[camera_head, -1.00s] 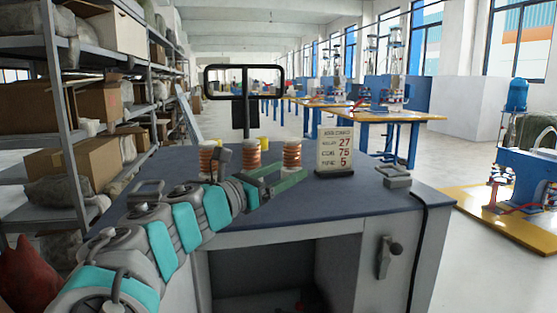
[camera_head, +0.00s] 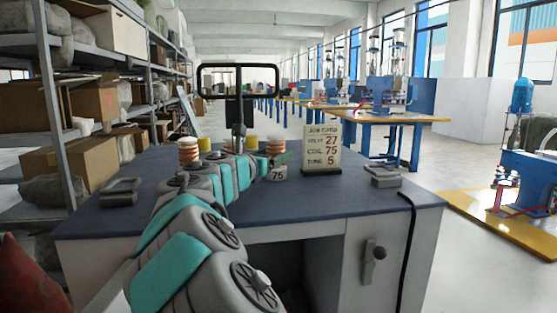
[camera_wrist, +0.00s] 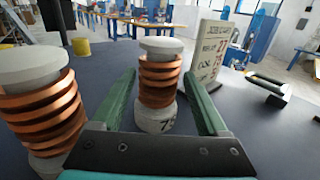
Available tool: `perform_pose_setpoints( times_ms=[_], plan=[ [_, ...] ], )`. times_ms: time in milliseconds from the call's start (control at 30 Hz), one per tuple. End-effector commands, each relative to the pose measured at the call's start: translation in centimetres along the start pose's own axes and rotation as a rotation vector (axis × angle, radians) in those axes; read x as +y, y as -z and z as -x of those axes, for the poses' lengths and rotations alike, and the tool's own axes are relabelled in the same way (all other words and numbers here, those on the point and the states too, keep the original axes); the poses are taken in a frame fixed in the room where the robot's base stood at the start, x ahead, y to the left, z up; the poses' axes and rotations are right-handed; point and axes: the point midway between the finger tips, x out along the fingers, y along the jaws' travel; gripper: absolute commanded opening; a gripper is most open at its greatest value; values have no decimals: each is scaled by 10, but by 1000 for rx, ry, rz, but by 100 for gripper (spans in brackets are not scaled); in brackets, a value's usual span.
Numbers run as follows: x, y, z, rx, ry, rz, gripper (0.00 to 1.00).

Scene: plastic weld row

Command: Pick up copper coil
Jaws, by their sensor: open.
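A copper coil (camera_wrist: 160,85) is wound on an upright pale spool, whose base bears a number that reads 75 in the head view (camera_head: 278,174). The same coil shows in the head view (camera_head: 276,149), partly behind my gripper (camera_head: 274,161). In the wrist view my gripper (camera_wrist: 159,80) is open, with a green finger on each side of this coil and gaps between. A second copper coil (camera_wrist: 43,112) stands close outside the left finger. A third coil (camera_head: 188,151) stands at the left in the head view. A job card (camera_head: 322,150) reads COIL 75.
The coils and card stand on a dark blue bench top (camera_head: 345,192). A grey handled block (camera_head: 382,176) lies on the right and another (camera_head: 120,191) on the left. A black frame on a post (camera_head: 238,84) rises behind. The bench's right front is clear.

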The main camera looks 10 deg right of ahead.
Motion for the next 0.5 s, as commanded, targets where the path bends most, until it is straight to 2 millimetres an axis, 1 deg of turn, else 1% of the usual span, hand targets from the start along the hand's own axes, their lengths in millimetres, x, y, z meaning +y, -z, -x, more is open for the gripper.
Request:
perform_pose_setpoints(
  times_ms=[67, 300, 400, 500],
  plan=[
    [1, 1, -7, 1, 0, 0, 76],
    [2, 5, -42, 3, 1, 2, 76],
    [1, 4, -48, 0, 0, 2, 76],
    [1, 3, -49, 0, 0, 1, 76]
  ],
)
